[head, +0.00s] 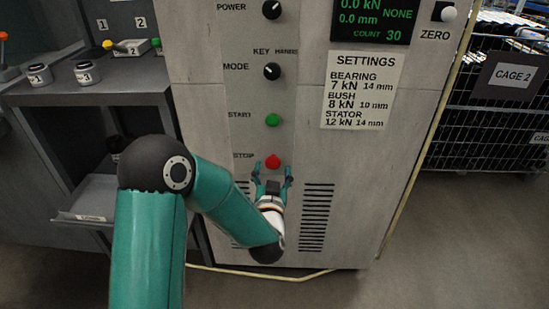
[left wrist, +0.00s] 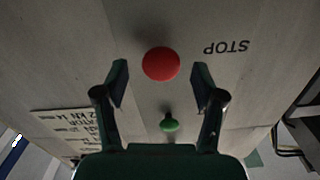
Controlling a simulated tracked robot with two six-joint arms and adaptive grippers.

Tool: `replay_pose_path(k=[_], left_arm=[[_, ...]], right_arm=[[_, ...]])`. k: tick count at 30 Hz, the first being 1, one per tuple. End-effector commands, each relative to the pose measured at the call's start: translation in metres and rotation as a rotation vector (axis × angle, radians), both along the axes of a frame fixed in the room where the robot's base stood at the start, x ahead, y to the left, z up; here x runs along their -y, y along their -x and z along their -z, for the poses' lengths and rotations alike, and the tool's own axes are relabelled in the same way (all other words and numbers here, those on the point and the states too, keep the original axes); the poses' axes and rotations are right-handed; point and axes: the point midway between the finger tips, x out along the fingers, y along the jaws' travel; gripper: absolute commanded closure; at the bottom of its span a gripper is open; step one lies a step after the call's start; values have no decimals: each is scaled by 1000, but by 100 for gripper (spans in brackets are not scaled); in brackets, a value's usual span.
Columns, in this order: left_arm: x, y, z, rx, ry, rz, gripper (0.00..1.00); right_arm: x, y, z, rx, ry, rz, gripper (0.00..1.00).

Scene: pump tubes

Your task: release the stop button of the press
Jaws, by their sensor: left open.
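The red stop button (head: 273,161) is on the press's front panel (head: 300,60), beside the label STOP. In the left wrist view the red button (left wrist: 161,64) shows large, with the STOP label (left wrist: 226,47) upside down. My left gripper (head: 272,172) is open at the button. In the left wrist view its fingertips (left wrist: 160,80) stand on either side of the button, with gaps between them and it. I cannot tell how far the button is pressed in. My right gripper is not in view.
The green start button (head: 272,120), the mode knob (head: 271,71) and the power knob (head: 271,9) are above. A settings sheet (head: 361,90) is at the right. A shelf with jars (head: 87,72) is at the left; a wire cage (head: 490,110) is at the right.

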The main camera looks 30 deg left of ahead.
Motion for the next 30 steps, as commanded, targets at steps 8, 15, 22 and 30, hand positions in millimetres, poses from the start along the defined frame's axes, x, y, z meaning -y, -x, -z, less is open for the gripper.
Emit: replay_pose_path(k=[8,15,22,30], left_arm=[[-15,-24,-1,0,-1,-1,31],[-16,-26,0,-1,0,0,31],[-16,-25,0,-1,-1,0,56],[-15,-26,0,-1,-1,2,100]], right_arm=[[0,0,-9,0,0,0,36],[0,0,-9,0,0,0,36],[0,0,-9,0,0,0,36],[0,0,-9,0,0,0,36]])
